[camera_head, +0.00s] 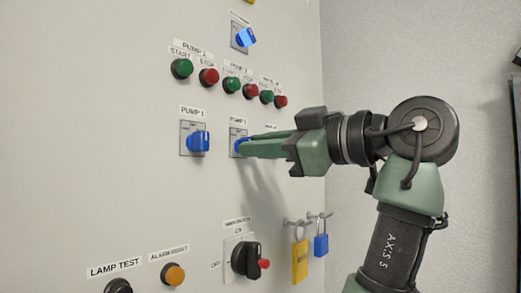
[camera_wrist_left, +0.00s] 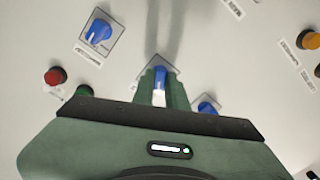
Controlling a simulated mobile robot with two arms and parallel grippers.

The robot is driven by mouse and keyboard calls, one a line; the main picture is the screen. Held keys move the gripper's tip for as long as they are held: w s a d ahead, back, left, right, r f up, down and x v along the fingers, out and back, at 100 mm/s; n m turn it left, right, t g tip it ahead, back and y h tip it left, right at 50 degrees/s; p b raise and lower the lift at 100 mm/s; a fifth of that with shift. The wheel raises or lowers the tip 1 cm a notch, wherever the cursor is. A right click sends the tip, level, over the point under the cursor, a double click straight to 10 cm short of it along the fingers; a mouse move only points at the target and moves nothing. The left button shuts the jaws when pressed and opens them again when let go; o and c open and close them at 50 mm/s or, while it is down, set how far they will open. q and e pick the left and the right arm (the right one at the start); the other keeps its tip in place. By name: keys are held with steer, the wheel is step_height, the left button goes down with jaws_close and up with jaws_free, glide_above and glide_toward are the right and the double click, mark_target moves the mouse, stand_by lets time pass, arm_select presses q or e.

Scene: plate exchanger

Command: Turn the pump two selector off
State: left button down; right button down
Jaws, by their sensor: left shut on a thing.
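The pump two selector (camera_head: 240,146) is a blue knob on a square plate, to the right of the pump 1 selector (camera_head: 199,141), a similar blue knob. My left gripper (camera_head: 246,147) reaches it from the right and is shut on its knob, hiding much of it. In the left wrist view the blue knob (camera_wrist_left: 163,73) sits between the two green fingers of my left gripper (camera_wrist_left: 160,88), with its plate just behind. The knob's exact pointing direction is hard to read. My right gripper is in neither view.
Red and green buttons (camera_head: 231,85) sit in a row above, with another blue selector (camera_head: 245,38) higher up. Below are a black rotary switch (camera_head: 246,260), a yellow padlock (camera_head: 300,260) and a blue padlock (camera_head: 321,245). Another blue knob (camera_wrist_left: 98,32) shows in the left wrist view.

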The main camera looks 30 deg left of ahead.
arm_select(q)
steer(key=m+b, duration=0.1)
steer(key=m, duration=0.4)
steer(key=shift+r+m, duration=0.1)
steer(key=shift+m, duration=0.2)
stand_by(0.4)
steer(key=c, duration=1.4)
jaws_free()
steer(key=shift+a, duration=0.1)
steer(key=shift+c, duration=0.2)
steer(key=d+p, duration=0.2)
steer(key=d, duration=0.5)
steer(key=shift+s+d, duration=0.25)
steer(key=shift+d, duration=0.15)
